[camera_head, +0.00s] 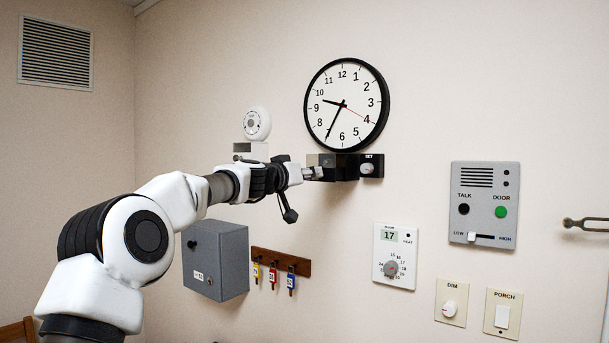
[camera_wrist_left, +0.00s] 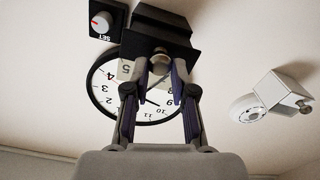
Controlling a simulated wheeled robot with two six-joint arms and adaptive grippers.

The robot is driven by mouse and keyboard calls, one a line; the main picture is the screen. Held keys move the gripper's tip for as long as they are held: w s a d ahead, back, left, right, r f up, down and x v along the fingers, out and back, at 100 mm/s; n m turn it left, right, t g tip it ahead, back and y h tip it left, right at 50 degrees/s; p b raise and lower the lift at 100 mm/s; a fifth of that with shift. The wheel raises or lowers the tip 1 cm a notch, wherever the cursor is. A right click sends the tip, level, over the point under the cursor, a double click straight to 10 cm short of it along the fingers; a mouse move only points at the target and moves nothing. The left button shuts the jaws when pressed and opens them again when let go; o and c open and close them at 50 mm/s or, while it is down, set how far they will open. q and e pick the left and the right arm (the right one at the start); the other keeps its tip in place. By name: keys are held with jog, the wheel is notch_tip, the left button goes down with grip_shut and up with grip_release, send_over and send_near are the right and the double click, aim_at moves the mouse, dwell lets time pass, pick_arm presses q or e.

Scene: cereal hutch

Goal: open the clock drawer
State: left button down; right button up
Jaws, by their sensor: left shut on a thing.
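The round black-rimmed wall clock (camera_head: 347,105) hangs on the wall, with a black drawer unit (camera_head: 345,160) right under it. A SET dial (camera_head: 367,168) sits at the unit's right end. My left gripper (camera_head: 310,173) is at the left part of the unit, shut on the drawer's small knob. In the left wrist view the picture is upside down: the metal knob (camera_wrist_left: 160,58) sits between the fingertips of my left gripper (camera_wrist_left: 161,68), on the black drawer front (camera_wrist_left: 160,44). I cannot tell how far out the drawer is. My right gripper is not in view.
A white round device (camera_head: 256,124) on a bracket is left of the clock. Below are a grey box (camera_head: 215,262), a key rack (camera_head: 280,262) and a thermostat (camera_head: 395,257). An intercom panel (camera_head: 484,205) is at the right. The wall between clock and intercom is clear.

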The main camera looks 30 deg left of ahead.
pick_arm(q)
jog(key=shift+w+d+f, duration=0.1)
jog(key=shift+w+f, duration=0.25)
jog(key=shift+f, duration=0.05)
jog(key=c, duration=1.2)
grip_release()
jog(key=shift+s, duration=0.1)
jog(key=shift+c, duration=0.2)
jog(key=o, duration=0.3)
jog(key=shift+s+r, duration=0.1)
jog(key=s, duration=1.1)
jog(key=shift+s+a, duration=0.35)
jog(key=shift+a, duration=0.1)
